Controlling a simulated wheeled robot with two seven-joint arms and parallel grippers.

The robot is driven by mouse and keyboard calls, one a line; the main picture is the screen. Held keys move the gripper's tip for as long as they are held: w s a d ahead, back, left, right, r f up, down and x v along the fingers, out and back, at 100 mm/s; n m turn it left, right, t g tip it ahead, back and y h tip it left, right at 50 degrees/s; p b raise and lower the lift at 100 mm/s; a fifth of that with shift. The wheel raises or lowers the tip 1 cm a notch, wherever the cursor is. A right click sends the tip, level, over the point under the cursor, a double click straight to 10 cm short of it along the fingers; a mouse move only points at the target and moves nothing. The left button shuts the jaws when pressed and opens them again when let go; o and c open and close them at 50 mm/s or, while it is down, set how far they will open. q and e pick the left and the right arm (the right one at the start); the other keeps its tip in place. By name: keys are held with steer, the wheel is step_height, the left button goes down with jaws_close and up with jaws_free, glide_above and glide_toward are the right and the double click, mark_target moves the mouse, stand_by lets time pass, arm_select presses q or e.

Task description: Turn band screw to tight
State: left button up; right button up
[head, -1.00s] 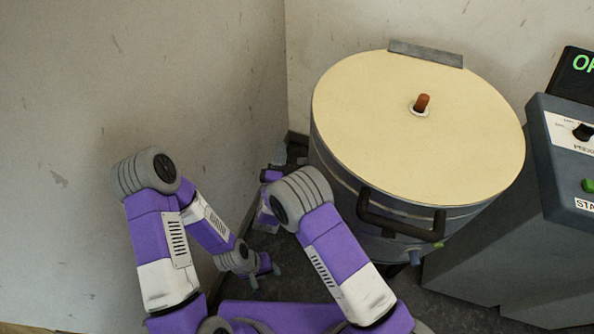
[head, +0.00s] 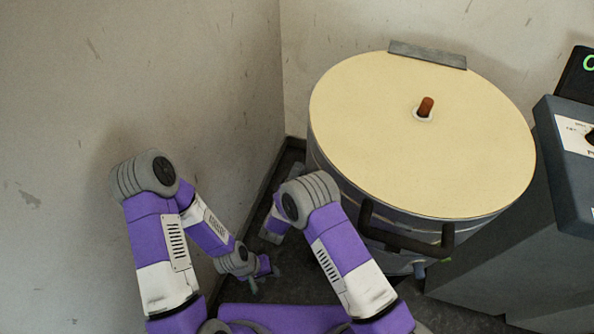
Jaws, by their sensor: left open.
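A metal drum (head: 345,190) with a cream lid (head: 420,150) stands in the corner. A band runs around its side below the lid. A dark bar handle (head: 405,241) sticks out from its front. Below the handle is a small bluish-grey part (head: 419,269); I cannot tell whether it is the band screw or how tight it is. My left gripper (head: 262,280) is open, low at the left of the drum and apart from it. My right arm's elbow is in front of the drum's left side.
An orange-brown peg (head: 426,106) stands on the lid, and a grey metal strip (head: 428,54) is at its back edge. A grey control cabinet (head: 500,265) stands close on the right. Walls close in at the left and back. Dark floor shows between the left wall and the drum.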

steer(key=shift+s, duration=0.15)
steer(key=c, duration=0.7)
steer(key=t, duration=0.1)
steer(key=m+t+h, duration=0.1)
steer(key=shift+a+f+t, duration=0.1)
steer(key=shift+f+t, duration=0.15)
steer(key=shift+t, duration=0.15)
steer(key=shift+f+m+t+h, duration=0.1)
steer(key=shift+m+t+h, duration=1.1)
steer(key=shift+m, duration=0.2)
steer(key=shift+w+h, duration=0.2)
steer(key=shift+h, duration=0.1)
steer(key=o, duration=0.7)
